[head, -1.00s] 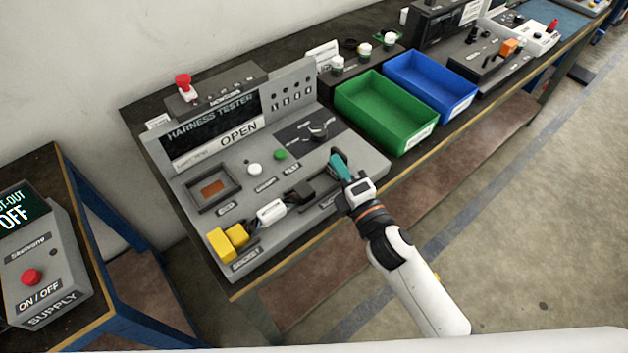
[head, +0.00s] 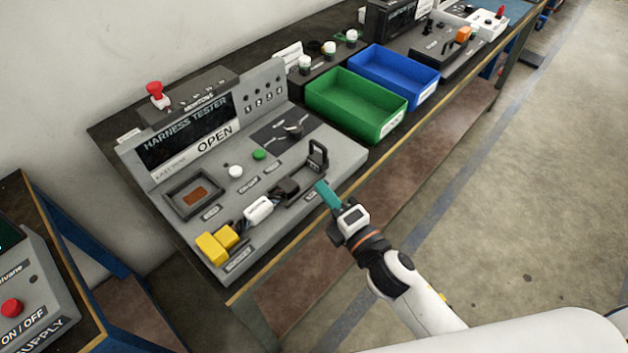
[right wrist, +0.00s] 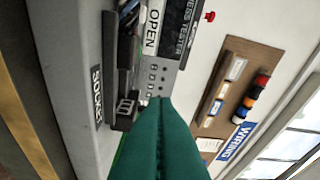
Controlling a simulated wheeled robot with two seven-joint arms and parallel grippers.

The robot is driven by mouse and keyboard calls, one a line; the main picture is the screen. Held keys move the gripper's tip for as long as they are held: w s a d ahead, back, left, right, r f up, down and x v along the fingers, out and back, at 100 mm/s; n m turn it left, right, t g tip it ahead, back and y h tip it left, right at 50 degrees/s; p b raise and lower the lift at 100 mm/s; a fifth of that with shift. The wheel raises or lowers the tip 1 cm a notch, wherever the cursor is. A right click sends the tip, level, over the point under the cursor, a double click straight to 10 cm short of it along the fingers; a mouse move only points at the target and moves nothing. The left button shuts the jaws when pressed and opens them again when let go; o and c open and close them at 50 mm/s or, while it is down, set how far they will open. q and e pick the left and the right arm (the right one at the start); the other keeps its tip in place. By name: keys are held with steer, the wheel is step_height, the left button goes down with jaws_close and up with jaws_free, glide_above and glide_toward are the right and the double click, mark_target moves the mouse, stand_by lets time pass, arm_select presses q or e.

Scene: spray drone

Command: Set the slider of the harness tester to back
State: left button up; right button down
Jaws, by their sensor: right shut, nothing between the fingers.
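The harness tester (head: 215,180) is a grey console on the bench at centre left in the head view; its screen (head: 190,140) reads OPEN. An upright black handle-like piece (head: 318,156) stands at the right end of a dark slot near the console's front right. I cannot tell for sure which is the slider. My right gripper (head: 320,185), with teal fingers, is shut and empty, just in front of the black piece, apart from it. Its fingers fill the lower right wrist view (right wrist: 160,102). My left gripper is out of view.
A green bin (head: 355,105) and a blue bin (head: 395,78) stand right of the tester. A red-buttoned supply box (head: 30,290) is at lower left. Open floor lies right.

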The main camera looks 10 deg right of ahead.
steer(key=v, duration=0.3)
steer(key=shift+s+b, duration=0.3)
